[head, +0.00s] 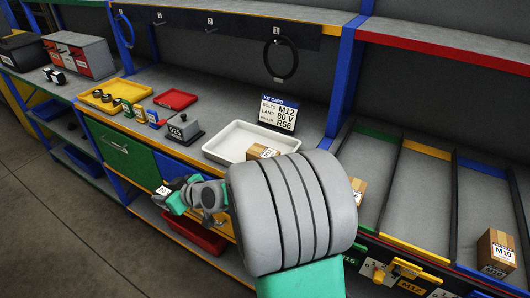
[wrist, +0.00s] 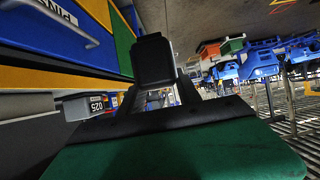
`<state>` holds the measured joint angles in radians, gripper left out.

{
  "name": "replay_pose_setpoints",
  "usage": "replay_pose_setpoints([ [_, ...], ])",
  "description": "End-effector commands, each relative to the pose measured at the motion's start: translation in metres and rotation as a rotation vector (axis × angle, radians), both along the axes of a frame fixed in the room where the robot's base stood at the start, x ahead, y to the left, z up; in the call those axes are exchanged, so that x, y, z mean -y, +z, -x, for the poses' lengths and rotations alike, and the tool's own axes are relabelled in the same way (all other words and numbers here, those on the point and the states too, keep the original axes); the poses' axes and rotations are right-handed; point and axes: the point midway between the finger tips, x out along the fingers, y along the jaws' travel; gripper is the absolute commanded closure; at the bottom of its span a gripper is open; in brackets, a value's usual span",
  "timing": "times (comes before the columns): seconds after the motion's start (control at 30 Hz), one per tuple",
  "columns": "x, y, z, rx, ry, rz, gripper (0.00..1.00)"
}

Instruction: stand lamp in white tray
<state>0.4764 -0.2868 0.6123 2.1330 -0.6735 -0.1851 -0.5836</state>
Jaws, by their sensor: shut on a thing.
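The white tray (head: 214,147) lies on the grey counter near its front edge. A brown labelled carton (head: 262,151) is at its right end, partly hidden by my arm. My gripper (head: 172,197) is in front of the counter, left of the tray and lower than its rim. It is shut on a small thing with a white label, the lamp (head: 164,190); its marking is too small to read. In the wrist view a black finger (wrist: 152,62) shows, and the lamp is mostly hidden there.
A kit card (head: 280,113) behind the tray reads lamp 80 V. Left of the tray stand a grey 025 block (head: 184,128), several small coloured labelled pieces (head: 139,113), a red tray (head: 176,98) and a yellow tray (head: 113,90). Sloped lanes with cartons are at right.

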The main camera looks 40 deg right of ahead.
Motion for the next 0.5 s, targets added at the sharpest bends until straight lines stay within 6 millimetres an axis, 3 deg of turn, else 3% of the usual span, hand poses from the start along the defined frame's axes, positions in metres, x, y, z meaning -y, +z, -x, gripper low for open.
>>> replay_pose_setpoints([
  [0.1,0.052,0.042,-0.036,0.008,-0.014,0.006,1.0],
  [0.23,0.124,0.091,-0.059,0.005,-0.016,0.007,1.0],
  [0.4,0.22,0.143,-0.054,0.001,-0.013,0.005,1.0],
  [0.5,0.256,0.16,-0.043,0.0,-0.014,0.004,1.0],
])
